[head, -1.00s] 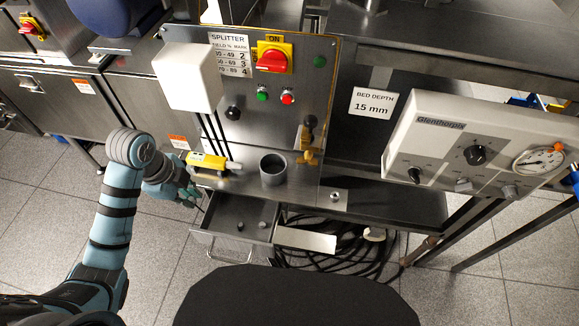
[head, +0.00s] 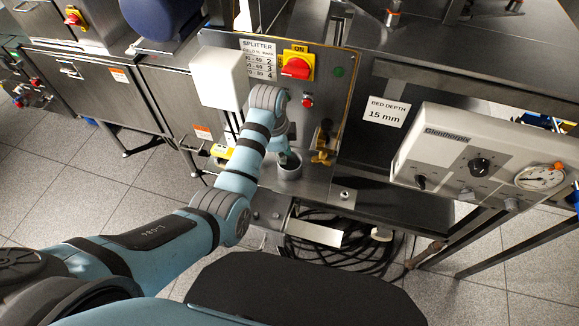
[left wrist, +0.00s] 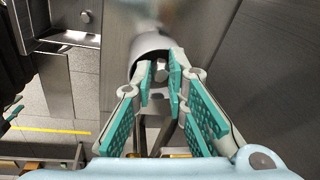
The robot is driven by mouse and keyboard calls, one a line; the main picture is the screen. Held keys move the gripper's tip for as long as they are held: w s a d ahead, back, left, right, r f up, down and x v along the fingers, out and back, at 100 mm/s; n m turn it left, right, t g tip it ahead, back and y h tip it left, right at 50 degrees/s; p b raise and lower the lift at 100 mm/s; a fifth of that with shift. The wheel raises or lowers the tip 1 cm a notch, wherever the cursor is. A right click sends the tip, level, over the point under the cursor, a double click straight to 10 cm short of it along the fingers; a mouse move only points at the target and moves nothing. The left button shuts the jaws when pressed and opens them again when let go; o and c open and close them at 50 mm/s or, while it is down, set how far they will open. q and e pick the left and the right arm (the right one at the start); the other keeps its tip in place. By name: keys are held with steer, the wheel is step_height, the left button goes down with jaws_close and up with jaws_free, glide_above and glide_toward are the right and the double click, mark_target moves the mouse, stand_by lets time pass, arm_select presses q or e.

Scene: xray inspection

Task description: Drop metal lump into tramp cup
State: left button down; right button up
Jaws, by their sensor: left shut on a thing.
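The tramp cup (head: 290,173) is a grey round cup on the steel ledge below the splitter panel. My left gripper (head: 288,157) is at its mouth, with the fingers pointing down and partly hidden by my own arm. In the left wrist view the green-padded fingers of my left gripper (left wrist: 161,74) are close together at the tips. They are shut on a small grey metal lump (left wrist: 160,75), mostly hidden between the pads. The curved grey rim of the cup (left wrist: 152,40) shows just beyond the fingertips. My right gripper is not in view.
The splitter panel (head: 325,75) with a red switch stands behind the cup, and a white box (head: 218,80) juts out to the left. A brass-coloured fitting (head: 322,157) is right of the cup.

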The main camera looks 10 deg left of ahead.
arm_select(q)
steer(key=shift+w+f, duration=0.15)
steer(key=shift+f, duration=0.15)
steer(key=c, duration=1.5)
jaws_free()
steer(key=shift+r, duration=0.1)
steer(key=r, duration=0.2)
steer(key=s+r, duration=0.1)
steer(key=r, duration=0.4)
steer(key=shift+s+a+r, duration=0.15)
steer(key=shift+s+a, duration=0.05)
steer(key=shift+a, duration=0.05)
